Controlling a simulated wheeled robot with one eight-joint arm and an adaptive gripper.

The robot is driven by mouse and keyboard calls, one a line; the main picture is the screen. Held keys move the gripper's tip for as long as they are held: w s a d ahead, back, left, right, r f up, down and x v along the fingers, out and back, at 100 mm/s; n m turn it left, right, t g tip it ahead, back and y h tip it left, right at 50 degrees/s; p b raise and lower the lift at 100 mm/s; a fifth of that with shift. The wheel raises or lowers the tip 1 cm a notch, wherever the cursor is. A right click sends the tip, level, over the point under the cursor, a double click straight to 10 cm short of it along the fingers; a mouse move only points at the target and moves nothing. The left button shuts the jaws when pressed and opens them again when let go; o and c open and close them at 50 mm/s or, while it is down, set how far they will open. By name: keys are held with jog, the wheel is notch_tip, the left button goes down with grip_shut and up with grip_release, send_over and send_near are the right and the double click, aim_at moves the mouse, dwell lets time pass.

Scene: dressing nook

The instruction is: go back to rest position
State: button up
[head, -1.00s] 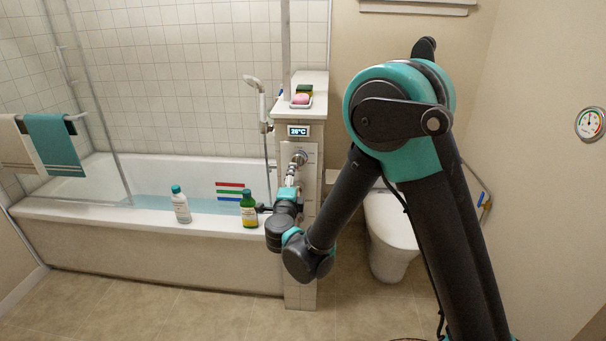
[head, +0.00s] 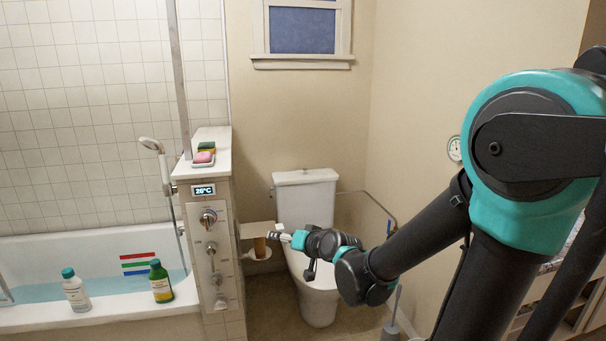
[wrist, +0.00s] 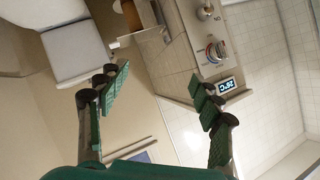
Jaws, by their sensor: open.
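My gripper (head: 283,237) is in the air in front of the toilet in the head view, to the right of the tiled tap pillar. In the wrist view my gripper (wrist: 160,98) shows two green fingers spread wide apart with nothing between them. My arm reaches in from the right side of the head view, bent at the elbow.
The toilet (head: 307,190) stands behind my gripper. The tap panel (head: 211,250) with a 26°C display (head: 203,190) is to its left. A white bottle (head: 76,292) and a green bottle (head: 160,283) stand on the bathtub rim (head: 110,316). A toilet brush (head: 391,325) is low right.

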jog(key=s+d+f+g+h, duration=0.2)
jog(key=s+d+f, duration=0.2)
jog(key=s+d, duration=0.2)
jog(key=s+d+f+g+h, duration=0.2)
jog(key=s+d+f, duration=0.3)
jog(key=d, duration=0.5)
jog(key=s+d+f+g+h, duration=0.2)
jog(key=s+d+f+h, duration=0.2)
jog(key=s+d, duration=0.2)
jog(key=shift+s+d+f, duration=0.25)
jog(key=shift+s+d, duration=0.05)
jog(key=shift+d, duration=0.8)
